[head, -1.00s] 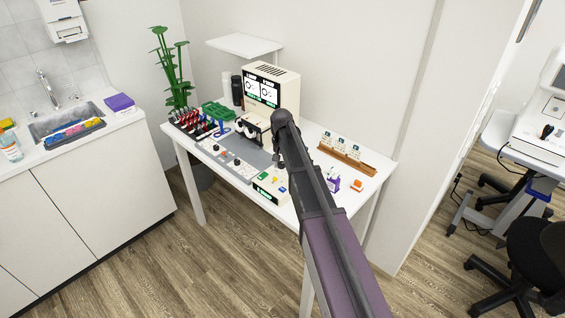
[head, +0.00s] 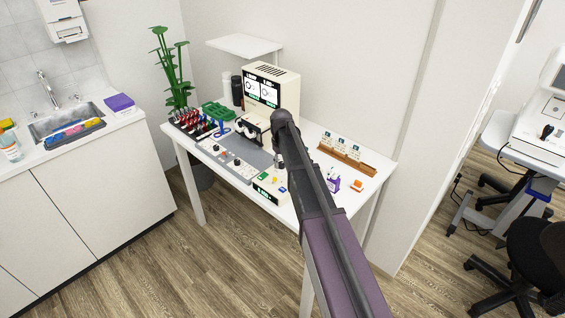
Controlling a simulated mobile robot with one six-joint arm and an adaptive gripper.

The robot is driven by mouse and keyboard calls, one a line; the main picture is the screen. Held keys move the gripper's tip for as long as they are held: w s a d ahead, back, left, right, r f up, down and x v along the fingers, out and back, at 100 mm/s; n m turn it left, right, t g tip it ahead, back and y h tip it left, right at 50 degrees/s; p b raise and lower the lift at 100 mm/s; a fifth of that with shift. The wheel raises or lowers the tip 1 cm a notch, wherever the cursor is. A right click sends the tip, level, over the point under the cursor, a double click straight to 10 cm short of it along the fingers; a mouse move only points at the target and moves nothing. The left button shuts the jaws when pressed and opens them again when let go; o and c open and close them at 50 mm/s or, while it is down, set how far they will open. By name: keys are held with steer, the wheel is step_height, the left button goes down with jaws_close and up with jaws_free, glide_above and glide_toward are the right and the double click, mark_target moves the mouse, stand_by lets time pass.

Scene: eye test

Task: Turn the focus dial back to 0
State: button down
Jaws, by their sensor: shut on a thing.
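My arm reaches in from the lower right and bends down over the white table (head: 312,150). My gripper (head: 279,163) shows only in part, low beside the arm, just behind a small cream control box (head: 268,192) with a lit green display and coloured buttons. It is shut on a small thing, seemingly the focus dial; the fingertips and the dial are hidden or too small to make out. A cream instrument (head: 284,82) with two round gauges on a lit screen (head: 262,92) stands behind. The gauge readings are too small to read.
A grey panel (head: 243,170) with small knobs lies left of the control box. A rack of red-and-dark tools (head: 192,121), a wooden card holder (head: 346,158), a purple bottle (head: 333,183) and an orange piece (head: 357,185) stand on the table. A shelf (head: 243,45) hangs above.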

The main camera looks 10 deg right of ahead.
steer(key=shift+n, duration=0.6)
steer(key=shift+c, duration=1.9)
jaws_free()
